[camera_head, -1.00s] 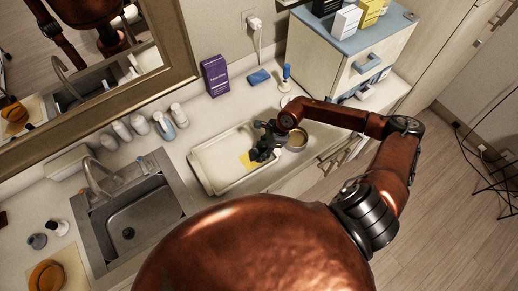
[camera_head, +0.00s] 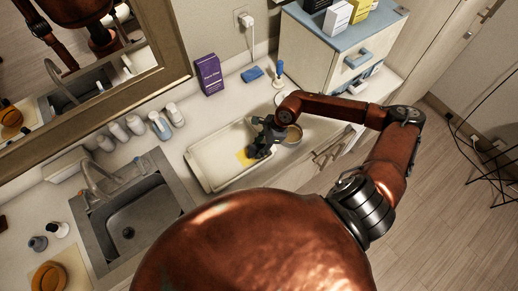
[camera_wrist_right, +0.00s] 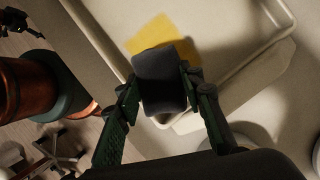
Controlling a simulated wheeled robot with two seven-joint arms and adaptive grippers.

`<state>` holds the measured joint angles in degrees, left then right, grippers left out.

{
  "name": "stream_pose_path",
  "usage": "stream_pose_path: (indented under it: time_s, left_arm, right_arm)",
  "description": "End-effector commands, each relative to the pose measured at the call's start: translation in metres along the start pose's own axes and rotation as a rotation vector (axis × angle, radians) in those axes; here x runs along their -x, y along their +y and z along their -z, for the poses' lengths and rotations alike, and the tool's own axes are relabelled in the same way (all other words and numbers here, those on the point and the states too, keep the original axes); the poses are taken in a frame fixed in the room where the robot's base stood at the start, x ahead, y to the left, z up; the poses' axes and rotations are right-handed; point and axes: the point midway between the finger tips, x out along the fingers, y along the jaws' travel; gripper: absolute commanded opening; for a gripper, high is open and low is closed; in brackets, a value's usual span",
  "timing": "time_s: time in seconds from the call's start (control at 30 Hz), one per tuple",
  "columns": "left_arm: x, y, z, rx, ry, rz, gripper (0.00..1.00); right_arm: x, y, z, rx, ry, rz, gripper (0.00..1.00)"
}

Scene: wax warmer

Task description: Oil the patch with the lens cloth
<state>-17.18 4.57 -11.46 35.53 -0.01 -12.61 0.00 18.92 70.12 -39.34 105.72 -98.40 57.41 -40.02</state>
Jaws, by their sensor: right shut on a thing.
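The yellow patch (camera_head: 242,157) lies flat in the pale shallow tray (camera_head: 206,151). My right gripper (camera_head: 258,149) is over the tray's right part, beside and partly over the patch. In the wrist view the right gripper (camera_wrist_right: 160,85) is shut on a dark grey pad (camera_wrist_right: 160,75), which looks like the lens cloth. The pad covers the near part of the yellow patch (camera_wrist_right: 152,34); I cannot tell whether it touches it. My left gripper is not in view.
A round tin (camera_head: 294,133) stands just right of the gripper. A blue folded item (camera_head: 252,74) and a purple box (camera_head: 208,74) are at the wall. Several bottles (camera_head: 160,125) and the sink (camera_head: 135,220) are left. A drawer cabinet (camera_head: 325,54) stands at the back right.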

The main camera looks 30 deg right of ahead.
Motion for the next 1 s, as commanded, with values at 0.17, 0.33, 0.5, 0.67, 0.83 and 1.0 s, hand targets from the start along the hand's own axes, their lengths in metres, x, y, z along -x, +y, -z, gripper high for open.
stream_pose_path:
  time_s: [0.17, 0.33, 0.5, 0.67, 0.83, 1.0]
  left_arm:
    - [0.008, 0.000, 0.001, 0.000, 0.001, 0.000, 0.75]
    - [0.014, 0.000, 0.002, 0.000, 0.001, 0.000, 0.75]
    - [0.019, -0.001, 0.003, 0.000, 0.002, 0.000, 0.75]
    - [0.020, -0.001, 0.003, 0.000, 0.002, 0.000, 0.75]
    - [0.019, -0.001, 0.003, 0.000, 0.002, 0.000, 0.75]
    - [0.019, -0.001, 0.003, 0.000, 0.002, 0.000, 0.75]
  right_arm:
    - [0.015, 0.000, -0.006, 0.000, 0.000, 0.000, 0.00]
    - [0.026, -0.001, -0.012, 0.000, 0.000, 0.001, 0.00]
    - [0.038, -0.001, -0.016, 0.001, 0.000, 0.002, 0.00]
    - [0.039, -0.001, -0.017, 0.000, 0.000, 0.001, 0.00]
    - [0.039, 0.000, -0.017, 0.000, 0.000, 0.001, 0.00]
    - [0.039, 0.000, -0.017, 0.000, 0.000, 0.000, 0.00]
